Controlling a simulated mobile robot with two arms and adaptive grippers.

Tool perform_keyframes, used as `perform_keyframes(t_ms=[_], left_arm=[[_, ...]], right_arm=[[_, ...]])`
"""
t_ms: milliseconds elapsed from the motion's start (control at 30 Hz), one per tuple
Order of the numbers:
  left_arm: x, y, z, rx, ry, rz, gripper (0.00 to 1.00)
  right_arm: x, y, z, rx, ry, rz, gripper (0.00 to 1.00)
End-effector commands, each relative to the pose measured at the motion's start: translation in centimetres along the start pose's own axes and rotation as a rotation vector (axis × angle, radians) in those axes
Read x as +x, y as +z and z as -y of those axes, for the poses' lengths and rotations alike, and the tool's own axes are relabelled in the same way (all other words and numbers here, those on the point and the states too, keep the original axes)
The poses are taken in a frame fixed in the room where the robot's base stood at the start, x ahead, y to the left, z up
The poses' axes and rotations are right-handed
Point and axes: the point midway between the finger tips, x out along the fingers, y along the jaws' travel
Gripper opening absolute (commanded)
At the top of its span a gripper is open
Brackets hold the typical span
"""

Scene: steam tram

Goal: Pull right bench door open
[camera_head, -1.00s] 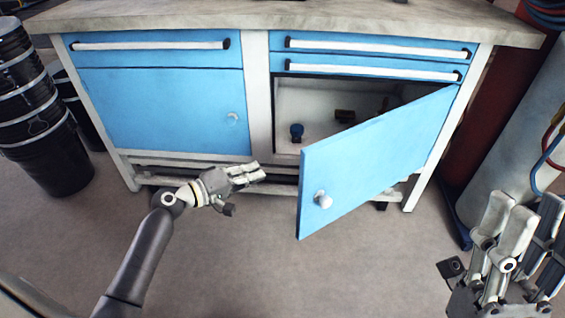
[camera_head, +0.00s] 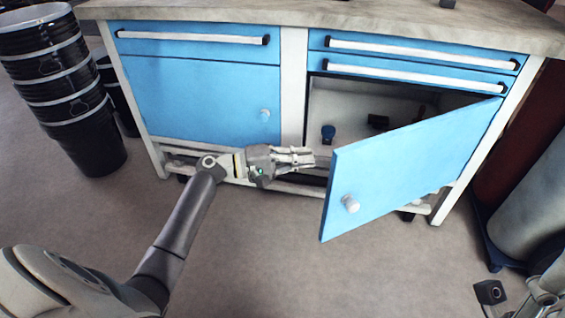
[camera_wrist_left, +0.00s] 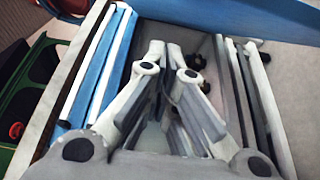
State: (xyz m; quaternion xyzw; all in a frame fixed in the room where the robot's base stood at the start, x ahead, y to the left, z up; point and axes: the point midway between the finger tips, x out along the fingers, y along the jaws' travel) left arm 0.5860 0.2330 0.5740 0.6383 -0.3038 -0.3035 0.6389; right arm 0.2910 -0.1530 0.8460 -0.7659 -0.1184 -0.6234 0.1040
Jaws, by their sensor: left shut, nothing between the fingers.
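The right bench door (camera_head: 410,165) is a blue panel that stands swung out from the bench, hinged at its right side. A pale round knob (camera_head: 350,203) sits on its outer face near the free edge. My left gripper (camera_head: 312,157) is shut and empty, just left of the door's free edge, in front of the bench opening. I cannot tell whether it touches the door. In the left wrist view its fingers (camera_wrist_left: 170,52) point towards the bench, and a blue panel, likely the door (camera_wrist_left: 250,18), crosses the top. My right gripper (camera_head: 535,300) is cut off at the lower right corner.
The left bench door (camera_head: 200,105) is closed, with drawers (camera_head: 420,70) above the opening. Small items, one a blue piece (camera_head: 328,133), lie inside. Black buckets (camera_head: 75,120) stand at the left and a grey cylinder (camera_head: 530,210) at the right. The floor in front is clear.

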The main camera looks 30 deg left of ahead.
Motion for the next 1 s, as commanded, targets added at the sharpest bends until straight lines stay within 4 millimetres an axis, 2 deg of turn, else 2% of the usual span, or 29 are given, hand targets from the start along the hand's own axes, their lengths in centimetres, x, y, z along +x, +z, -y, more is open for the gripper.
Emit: perform_keyframes(t_ms=[33,67,200,400,1000], left_arm=[[1.1,0.0,0.1,0.001,0.003,0.002,0.00],[1.3,0.4,0.1,0.000,0.001,0.002,0.00],[1.5,2.2,0.1,0.000,0.000,0.001,0.00],[1.9,3.6,0.1,0.000,-0.001,-0.001,0.00],[2.2,4.2,0.0,-0.001,0.000,-0.003,0.00]], right_arm=[[-0.5,0.1,0.0,0.000,0.000,0.001,0.40],[-0.5,0.1,0.0,0.000,0.000,0.001,0.40],[-0.5,0.1,0.0,0.000,0.000,0.002,0.40],[-0.7,0.2,0.0,0.000,0.000,0.002,0.40],[-0.5,0.1,0.0,0.000,0.000,0.003,0.40]])
